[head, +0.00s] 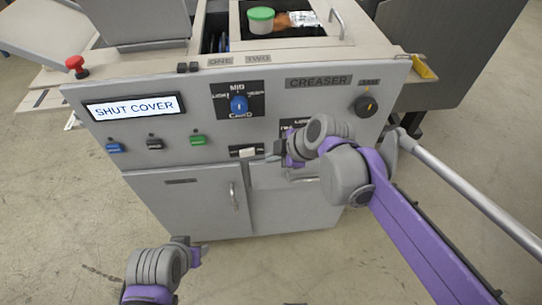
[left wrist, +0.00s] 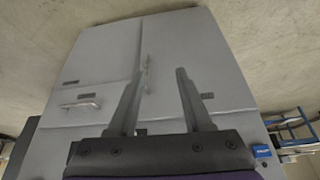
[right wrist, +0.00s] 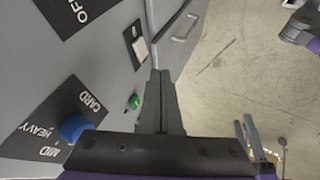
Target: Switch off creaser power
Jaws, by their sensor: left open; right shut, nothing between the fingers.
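The machine's front panel carries a CREASER label (head: 318,82), with a black rotary knob (head: 365,105) with a yellow mark below it at right. A white rocker switch (head: 247,152) sits on a black plate low on the panel; it also shows in the right wrist view (right wrist: 141,48). My left gripper (head: 202,253) is open and empty, low before the cabinet.
A blue knob (head: 239,104), a SHUT COVER display (head: 136,107) and blue, black and green buttons (head: 198,140) share the panel. A red mushroom button (head: 76,64) stands at upper left. Cabinet doors with handles (head: 233,195) lie below. Floor in front is clear.

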